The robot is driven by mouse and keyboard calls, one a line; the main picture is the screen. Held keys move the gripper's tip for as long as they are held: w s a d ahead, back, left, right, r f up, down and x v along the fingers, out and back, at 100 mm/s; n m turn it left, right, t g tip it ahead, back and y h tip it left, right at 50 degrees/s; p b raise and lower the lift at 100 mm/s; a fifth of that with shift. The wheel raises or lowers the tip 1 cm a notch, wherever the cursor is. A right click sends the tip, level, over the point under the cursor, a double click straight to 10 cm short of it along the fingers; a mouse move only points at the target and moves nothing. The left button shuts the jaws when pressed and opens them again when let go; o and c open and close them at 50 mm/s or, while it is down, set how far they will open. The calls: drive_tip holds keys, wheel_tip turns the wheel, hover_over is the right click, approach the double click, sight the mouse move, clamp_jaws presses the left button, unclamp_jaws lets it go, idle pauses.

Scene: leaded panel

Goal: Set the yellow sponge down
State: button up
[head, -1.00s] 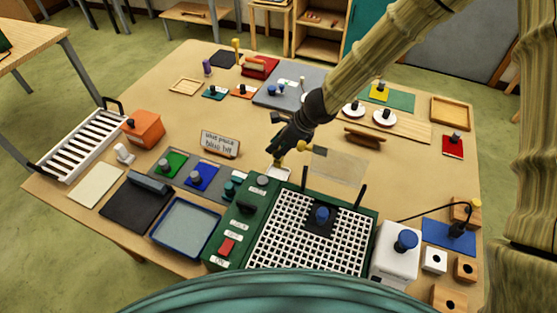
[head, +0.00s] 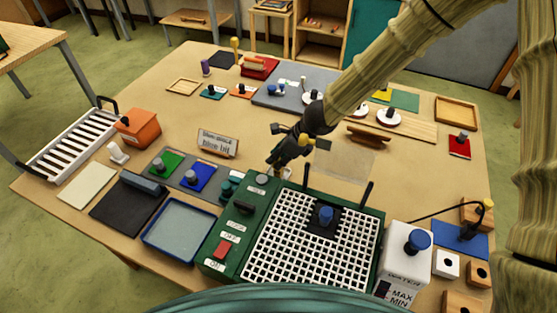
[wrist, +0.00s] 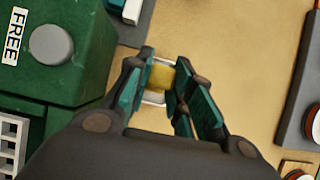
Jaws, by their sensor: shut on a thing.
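The yellow sponge (wrist: 161,77) sits between the fingertips of my gripper (wrist: 158,82) in the wrist view. My gripper is shut on it. A small white dish (wrist: 153,97) shows under and around the sponge, mostly hidden by the fingers; I cannot tell whether the sponge touches it. In the head view my gripper (head: 273,168) points down beside the back edge of the green machine (head: 262,205). The sponge cannot be made out there, and only a sliver of the dish (head: 286,173) shows.
The green machine with its white grid (head: 285,250) stands close in front of my gripper. An upright clear panel (head: 343,160) is at its right. A sign (head: 217,144) and green and blue pieces lie left. Bare tabletop (head: 245,115) lies behind.

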drive_tip(key=shift+f, duration=0.15)
drive_tip(key=o, duration=0.9)
drive_tip(key=shift+o, duration=0.2)
drive_tip(key=shift+r, duration=0.3)
drive_tip(key=p+v, duration=0.6)
drive_tip(key=v, duration=0.5)
drive_tip(key=shift+d+r, duration=0.2)
drive_tip(key=shift+r, duration=0.15)
